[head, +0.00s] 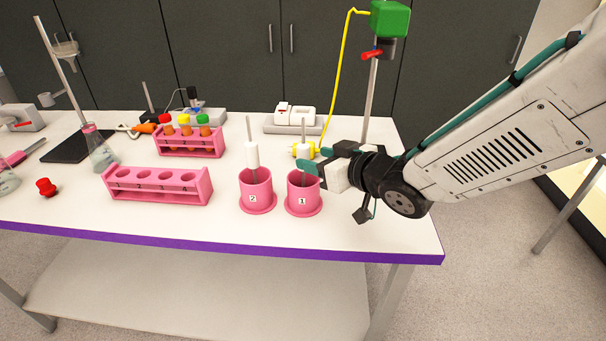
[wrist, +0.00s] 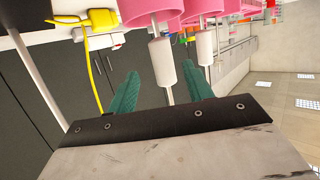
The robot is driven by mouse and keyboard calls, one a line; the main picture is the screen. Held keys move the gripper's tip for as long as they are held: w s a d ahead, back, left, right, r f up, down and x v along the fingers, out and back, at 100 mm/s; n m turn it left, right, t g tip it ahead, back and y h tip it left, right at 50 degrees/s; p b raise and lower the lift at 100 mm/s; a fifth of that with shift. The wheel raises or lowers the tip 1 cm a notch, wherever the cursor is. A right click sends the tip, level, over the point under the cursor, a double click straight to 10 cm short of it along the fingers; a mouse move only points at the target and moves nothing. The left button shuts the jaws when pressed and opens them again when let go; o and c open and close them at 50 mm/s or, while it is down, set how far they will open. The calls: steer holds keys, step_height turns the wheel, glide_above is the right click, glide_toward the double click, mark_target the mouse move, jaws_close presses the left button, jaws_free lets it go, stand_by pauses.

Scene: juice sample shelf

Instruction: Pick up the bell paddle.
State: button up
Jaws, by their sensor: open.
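Two paddles with white grips on thin metal rods stand upright in pink cups. One paddle (head: 304,150) is in the cup marked 1 (head: 303,205), the other (head: 251,156) in the cup marked 2 (head: 257,203). Their lower ends are hidden in the cups, so I cannot tell which is the bell paddle. My gripper (head: 322,160) is open and empty, just right of the cup 1 paddle. In the wrist view my green fingertips (wrist: 160,76) spread to either side of the near paddle's white grip (wrist: 163,62); the other grip (wrist: 205,45) appears to the right.
A pink empty rack (head: 160,197) and a rack with colour-capped tubes (head: 188,150) stand left. A green-topped stand (head: 372,90) with a yellow cable rises behind my gripper. A white device (head: 293,118) sits at the back. The table's purple front edge (head: 250,248) runs below the cups.

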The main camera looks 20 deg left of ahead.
mark_target(305, 156)
steer(key=x, duration=0.6)
steer(key=shift+s+a, duration=0.15)
steer(key=shift+a, duration=0.1)
steer(key=shift+c, duration=0.3)
jaws_close()
